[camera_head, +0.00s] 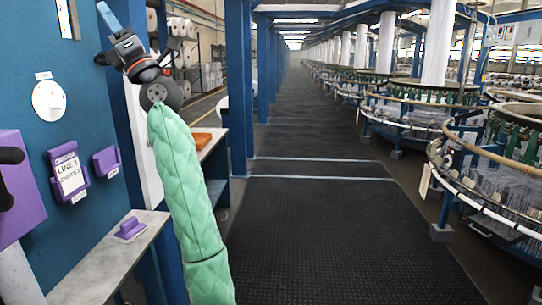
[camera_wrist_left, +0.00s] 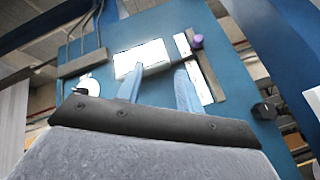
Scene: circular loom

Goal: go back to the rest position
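My left gripper (camera_head: 106,38) is raised at the upper left of the head view, in front of the blue panel (camera_head: 95,110). Its green-sleeved arm comes up from below. In the left wrist view its two blue fingers (camera_wrist_left: 158,82) stand apart with nothing between them. The panel (camera_wrist_left: 220,110) lies beyond them, with a white sheet (camera_wrist_left: 142,58) and a pale strip with a purple knob (camera_wrist_left: 197,41). I cannot tell how close the fingers are to the panel. My right gripper is in neither view.
A purple card holder (camera_head: 68,172) and a round white disc (camera_head: 48,101) are on the panel. A grey ledge (camera_head: 110,262) carries a small purple block (camera_head: 130,229). Circular looms (camera_head: 500,170) line the right. The dark aisle floor (camera_head: 310,230) is clear.

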